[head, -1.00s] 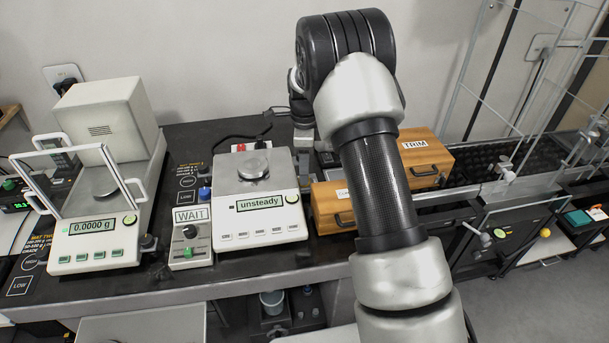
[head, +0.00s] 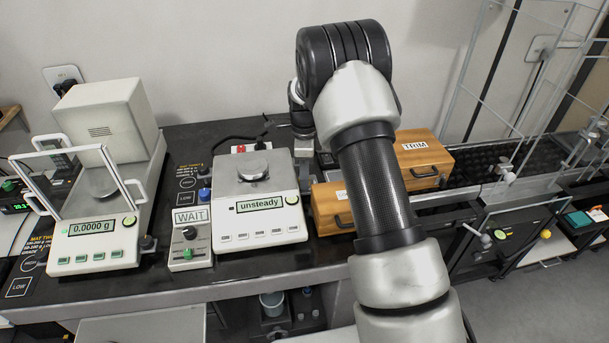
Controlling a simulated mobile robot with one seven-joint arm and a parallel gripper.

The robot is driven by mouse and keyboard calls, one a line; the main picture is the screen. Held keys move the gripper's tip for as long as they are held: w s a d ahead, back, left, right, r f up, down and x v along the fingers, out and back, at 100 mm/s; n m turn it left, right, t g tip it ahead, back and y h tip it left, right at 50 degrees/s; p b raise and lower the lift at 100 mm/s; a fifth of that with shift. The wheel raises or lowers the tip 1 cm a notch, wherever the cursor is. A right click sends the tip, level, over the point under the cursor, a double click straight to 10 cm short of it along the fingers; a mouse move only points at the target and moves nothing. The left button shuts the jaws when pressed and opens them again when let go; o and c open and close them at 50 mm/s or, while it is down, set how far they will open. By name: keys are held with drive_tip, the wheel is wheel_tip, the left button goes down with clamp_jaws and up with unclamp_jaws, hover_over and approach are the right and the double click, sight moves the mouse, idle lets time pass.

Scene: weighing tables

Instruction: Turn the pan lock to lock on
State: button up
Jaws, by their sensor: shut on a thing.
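My arm reaches over the right side of the middle balance (head: 258,235), whose display reads "unsteady". My gripper (head: 305,150) points down just behind the balance's back right corner. It is small and partly covered by my own arm, and its fingertips are hard to make out. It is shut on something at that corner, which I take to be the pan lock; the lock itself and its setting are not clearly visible.
A second balance (head: 95,245) with a glass shield reads 0.0000 g at left. A "WAIT" box (head: 190,240) stands between the balances. Wooden cases (head: 330,208), one marked "TRIM" (head: 422,158), stand close on the right. A black cable lies behind the middle balance.

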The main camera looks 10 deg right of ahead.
drive_tip(key=shift+n, duration=2.8)
drive_tip(key=o, duration=1.1)
drive_tip(key=shift+r, duration=0.15)
wheel_tip(320, 180, up, 17)
drive_tip(key=shift+r+p, duration=0.1)
drive_tip(key=shift+p, duration=0.6)
